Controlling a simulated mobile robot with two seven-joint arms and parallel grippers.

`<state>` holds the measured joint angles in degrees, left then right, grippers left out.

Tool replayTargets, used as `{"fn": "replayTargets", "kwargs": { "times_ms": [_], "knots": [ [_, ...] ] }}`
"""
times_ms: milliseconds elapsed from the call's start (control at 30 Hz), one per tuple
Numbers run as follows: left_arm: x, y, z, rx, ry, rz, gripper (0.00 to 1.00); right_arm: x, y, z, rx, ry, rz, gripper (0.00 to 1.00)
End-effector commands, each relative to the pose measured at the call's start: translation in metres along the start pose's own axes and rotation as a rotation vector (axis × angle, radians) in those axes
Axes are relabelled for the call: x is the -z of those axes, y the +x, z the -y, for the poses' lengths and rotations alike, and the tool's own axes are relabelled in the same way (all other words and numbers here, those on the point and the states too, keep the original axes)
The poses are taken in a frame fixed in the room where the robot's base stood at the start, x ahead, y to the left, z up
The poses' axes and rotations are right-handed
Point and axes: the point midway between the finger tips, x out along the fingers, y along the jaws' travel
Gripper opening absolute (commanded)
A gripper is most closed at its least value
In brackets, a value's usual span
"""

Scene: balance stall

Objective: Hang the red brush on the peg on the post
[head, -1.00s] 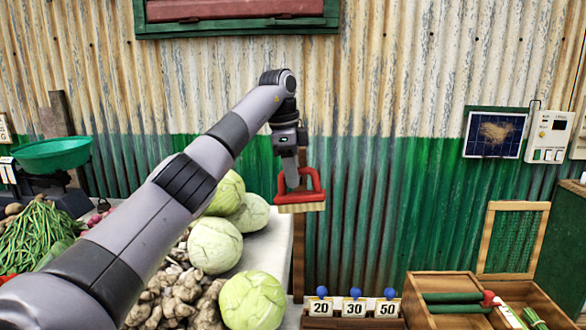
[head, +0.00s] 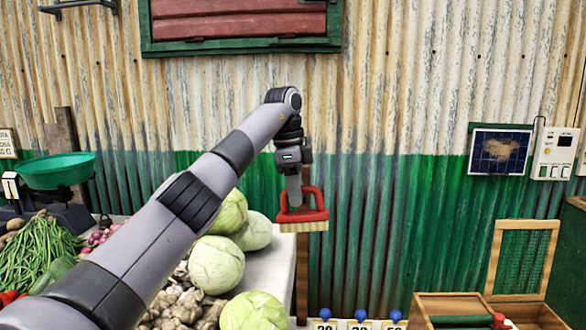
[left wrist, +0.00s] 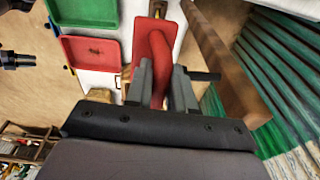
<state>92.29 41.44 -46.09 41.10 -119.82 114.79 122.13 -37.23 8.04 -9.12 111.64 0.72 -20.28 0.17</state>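My left gripper (head: 297,203) is shut on the red brush (head: 314,214). The brush hangs level in the head view, its pale bristles below, in front of the wooden post (head: 302,268). In the left wrist view the two grey fingers (left wrist: 162,88) sit on either side of the brush's red handle (left wrist: 158,72). The brown post (left wrist: 228,62) runs slanted to the right of the fingers there. A short dark bar (left wrist: 207,76) lies between the right finger and the post; I cannot tell if it is the peg. My right gripper is not clearly seen.
A white table with cabbages (head: 216,263) and ginger roots stands left of the post. A green scale pan (head: 57,171) is farther left. A wooden crate (head: 420,312) and price tags are low at the right. The green corrugated wall (head: 400,215) is behind.

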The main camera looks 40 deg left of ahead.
Motion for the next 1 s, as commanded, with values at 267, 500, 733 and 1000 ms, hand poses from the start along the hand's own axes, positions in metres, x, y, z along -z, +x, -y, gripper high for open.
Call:
{"fn": "replayTargets", "kwargs": {
  "times_ms": [267,500,733,1000],
  "knots": [
    [0.001,-0.062,-0.001,0.078,-0.014,-0.028,0.52,0.004,-0.001,0.001,0.001,0.002,-0.004,0.43],
    [0.003,-0.073,-0.009,0.058,-0.003,-0.022,0.52,0.004,-0.001,0.0,0.0,0.001,-0.003,0.43],
    [0.003,-0.078,-0.013,0.045,-0.001,-0.019,0.52,0.003,-0.001,0.0,0.0,0.001,-0.003,0.43],
    [0.003,-0.079,-0.015,0.04,0.0,-0.018,0.52,0.003,-0.001,0.0,0.0,0.001,-0.002,0.43]
  ]
}}
